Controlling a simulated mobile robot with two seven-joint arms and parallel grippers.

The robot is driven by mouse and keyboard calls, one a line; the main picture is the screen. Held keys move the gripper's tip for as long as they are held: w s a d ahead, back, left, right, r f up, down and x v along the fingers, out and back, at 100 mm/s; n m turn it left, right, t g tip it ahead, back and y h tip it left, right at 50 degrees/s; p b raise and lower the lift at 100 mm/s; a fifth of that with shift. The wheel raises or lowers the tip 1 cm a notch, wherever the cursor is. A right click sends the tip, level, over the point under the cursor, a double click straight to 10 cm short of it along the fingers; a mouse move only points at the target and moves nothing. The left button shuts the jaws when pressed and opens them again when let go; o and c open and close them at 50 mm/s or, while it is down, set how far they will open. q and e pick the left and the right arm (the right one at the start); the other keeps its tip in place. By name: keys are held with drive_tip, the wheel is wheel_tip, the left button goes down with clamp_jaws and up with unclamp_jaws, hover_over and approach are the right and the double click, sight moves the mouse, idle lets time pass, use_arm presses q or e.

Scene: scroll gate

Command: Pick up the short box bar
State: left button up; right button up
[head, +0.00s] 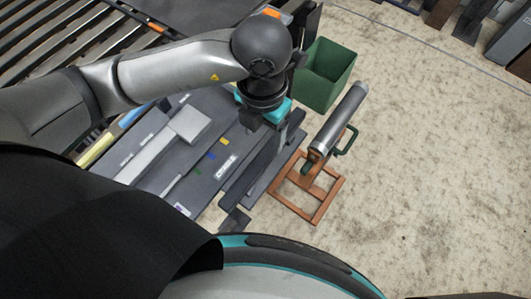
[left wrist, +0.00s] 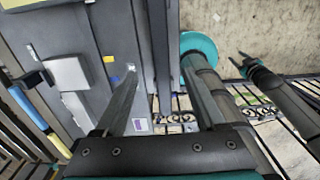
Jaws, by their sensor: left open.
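On the dark grey bench (head: 225,143), a pale grey box-shaped piece (head: 190,122) lies beside a longer pale bar (head: 145,156). A short thin pale bar (head: 172,185) lies nearer to me. I cannot tell for sure which one is the short box bar. The pale box-shaped piece also shows in the left wrist view (left wrist: 68,75), left of my fingers. My left gripper (head: 262,122) is over the bench's right side, open and empty; its two fingers (left wrist: 160,98) stand wide apart. My right gripper (left wrist: 246,64) seems to show small in the left wrist view; its jaws are unclear.
A green bin (head: 325,75) stands on the floor right of the bench. A metal cylinder (head: 338,120) with a green handle leans on an orange-brown frame (head: 325,205). Roller conveyors (head: 40,40) lie at the upper left.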

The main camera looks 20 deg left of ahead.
sight(266, 153)
use_arm(q)
drive_tip(key=f, duration=0.9)
drive_tip(key=shift+w+d+f, duration=0.15)
drive_tip(key=shift+w, duration=0.1)
clamp_jaws()
idle(1.1)
